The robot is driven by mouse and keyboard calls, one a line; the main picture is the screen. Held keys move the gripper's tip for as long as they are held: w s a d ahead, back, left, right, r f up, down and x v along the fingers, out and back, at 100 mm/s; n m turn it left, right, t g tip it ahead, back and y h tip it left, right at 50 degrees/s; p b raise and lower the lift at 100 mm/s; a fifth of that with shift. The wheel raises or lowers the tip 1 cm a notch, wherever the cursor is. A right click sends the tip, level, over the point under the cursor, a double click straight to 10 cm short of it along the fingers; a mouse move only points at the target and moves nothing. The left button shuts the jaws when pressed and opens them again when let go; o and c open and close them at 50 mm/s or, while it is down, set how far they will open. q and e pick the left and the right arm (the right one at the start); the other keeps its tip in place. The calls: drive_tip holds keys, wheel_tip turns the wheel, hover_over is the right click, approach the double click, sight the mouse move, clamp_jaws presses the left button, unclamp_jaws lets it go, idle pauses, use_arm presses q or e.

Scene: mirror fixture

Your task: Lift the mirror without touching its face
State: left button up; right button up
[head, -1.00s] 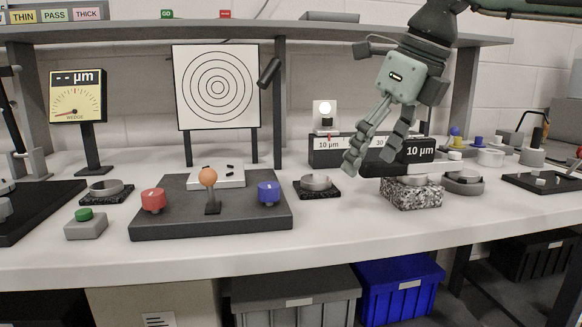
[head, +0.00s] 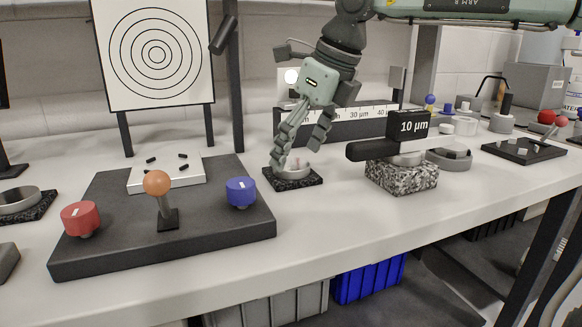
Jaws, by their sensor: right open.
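A shallow round metallic piece (head: 295,172) sits on a dark speckled square pad (head: 307,182), right of the black fixture board (head: 110,245). I cannot tell for sure whether this round piece is the mirror; its top is partly hidden by my fingers. My right gripper (head: 298,157) points down over it, fingers apart. The left finger comes down at the piece's left rim and the other is above its right side. I cannot tell whether they touch. My left gripper is not in view.
The board carries a red knob (head: 81,218), an orange-ball lever (head: 158,190), a blue knob (head: 241,192) and a white plate (head: 167,173). A black 10 µm gauge (head: 408,126) stands on a speckled block (head: 402,177) to the right. A ruled bar (head: 352,120) lies behind. The front bench is clear.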

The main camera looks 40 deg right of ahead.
drive_tip(key=shift+w+a+f, duration=0.1)
drive_tip(key=shift+w+f, duration=0.25)
drive_tip(key=shift+f, duration=0.3)
drive_tip(key=shift+c, duration=0.6)
drive_tip(key=c, duration=1.2)
